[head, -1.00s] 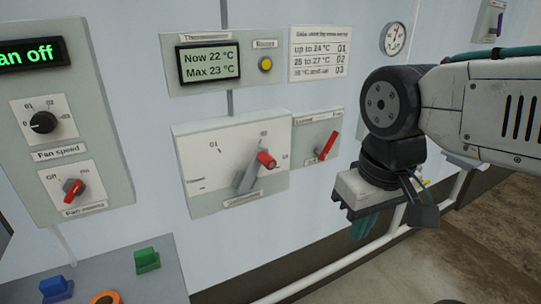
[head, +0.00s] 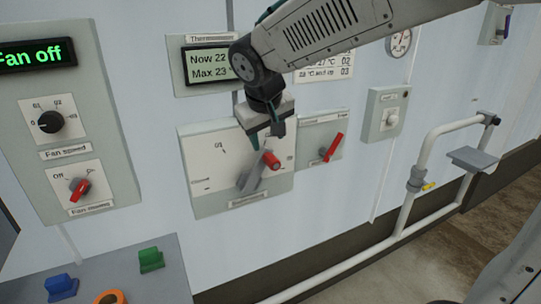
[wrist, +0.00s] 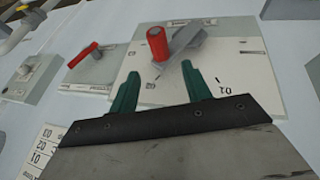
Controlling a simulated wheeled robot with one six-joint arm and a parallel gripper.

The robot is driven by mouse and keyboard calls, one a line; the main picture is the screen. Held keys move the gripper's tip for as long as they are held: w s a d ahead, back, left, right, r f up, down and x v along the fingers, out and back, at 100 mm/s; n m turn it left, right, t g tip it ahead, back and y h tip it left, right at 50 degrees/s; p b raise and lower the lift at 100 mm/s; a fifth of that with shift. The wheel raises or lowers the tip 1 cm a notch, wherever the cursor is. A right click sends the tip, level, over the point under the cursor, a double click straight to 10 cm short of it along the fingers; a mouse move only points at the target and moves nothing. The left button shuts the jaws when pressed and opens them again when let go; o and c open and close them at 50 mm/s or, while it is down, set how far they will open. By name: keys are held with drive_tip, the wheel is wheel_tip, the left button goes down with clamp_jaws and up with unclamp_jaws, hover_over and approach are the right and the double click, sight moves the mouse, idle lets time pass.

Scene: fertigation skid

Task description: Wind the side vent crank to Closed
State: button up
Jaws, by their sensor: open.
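The crank is a grey arm (head: 252,181) with a red handle (head: 270,160), on a pale box (head: 215,195) with a dial face. The arm tilts up and right from its hub, the red end toward the upper right marks; a small mark at the left seems to read Closed. My gripper (head: 267,143) is open and empty, its green fingers just above the red handle. In the wrist view the red handle (wrist: 157,42) stands just beyond and between the two fingertips (wrist: 160,78), apart from them as far as I can see. My gripper hides part of the dial's top.
A small box with a red lever (head: 333,147) sits right beside the crank box. The thermostat display (head: 206,65) is above, partly behind my arm. A white pipe rail (head: 420,165) stands at the right. Fan controls (head: 50,122) are at the left.

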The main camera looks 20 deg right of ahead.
sight(269, 156)
drive_tip(key=x, duration=0.8)
drive_tip(key=shift+s, duration=0.1)
clamp_jaws()
